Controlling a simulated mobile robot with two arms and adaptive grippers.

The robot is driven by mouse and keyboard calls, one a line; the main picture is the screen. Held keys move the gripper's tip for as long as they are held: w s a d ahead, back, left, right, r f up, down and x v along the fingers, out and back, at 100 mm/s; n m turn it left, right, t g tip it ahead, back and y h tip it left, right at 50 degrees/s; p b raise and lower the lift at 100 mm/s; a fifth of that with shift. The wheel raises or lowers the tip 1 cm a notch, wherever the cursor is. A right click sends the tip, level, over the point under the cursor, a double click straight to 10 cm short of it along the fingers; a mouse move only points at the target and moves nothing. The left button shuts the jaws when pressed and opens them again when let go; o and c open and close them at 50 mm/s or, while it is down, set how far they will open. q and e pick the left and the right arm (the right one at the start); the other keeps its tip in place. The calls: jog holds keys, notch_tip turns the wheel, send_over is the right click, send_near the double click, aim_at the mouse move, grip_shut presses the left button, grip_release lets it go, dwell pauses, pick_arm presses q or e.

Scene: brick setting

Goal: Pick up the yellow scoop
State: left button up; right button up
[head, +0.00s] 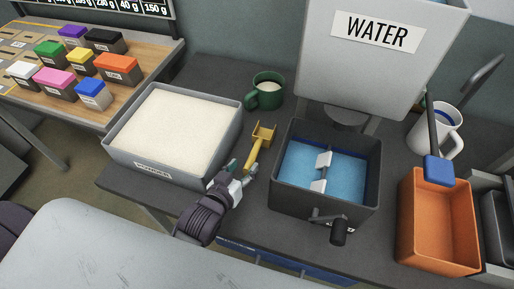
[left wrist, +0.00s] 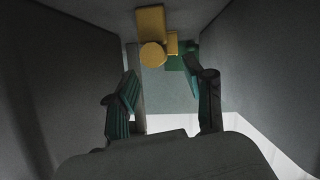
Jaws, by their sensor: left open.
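The yellow scoop (head: 260,143) lies on the dark worktop between the powder bin and the grey mixing box. Its square cup points toward the back and its handle toward the front. My left gripper (head: 241,174) is just in front of the handle's near end, fingers apart and empty. In the left wrist view the scoop (left wrist: 151,52) shows at the top centre, beyond the two open fingertips (left wrist: 165,95). My right gripper does not show in either view.
The powder bin (head: 118,152) stands close on the left and the mixing box (head: 318,202), with blue contents and a crank, close on the right. A green mug (head: 268,92) stands behind the scoop. An orange bin (head: 408,225) is farther right.

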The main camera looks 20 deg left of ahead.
aim_at(250, 158)
pick_arm(q)
jog(key=shift+w+d+f, duration=0.1)
jog(key=shift+w+f, duration=0.1)
jog(key=shift+w, duration=0.4)
jog(key=shift+w+f, duration=0.15)
jog(key=shift+w, duration=0.1)
jog(key=shift+w+d+p, duration=0.1)
jog(key=shift+w+p, duration=0.2)
jog(key=shift+w, duration=0.45)
jog(key=x, duration=0.4)
jog(key=shift+s, duration=0.2)
jog(key=shift+c, duration=1)
grip_shut()
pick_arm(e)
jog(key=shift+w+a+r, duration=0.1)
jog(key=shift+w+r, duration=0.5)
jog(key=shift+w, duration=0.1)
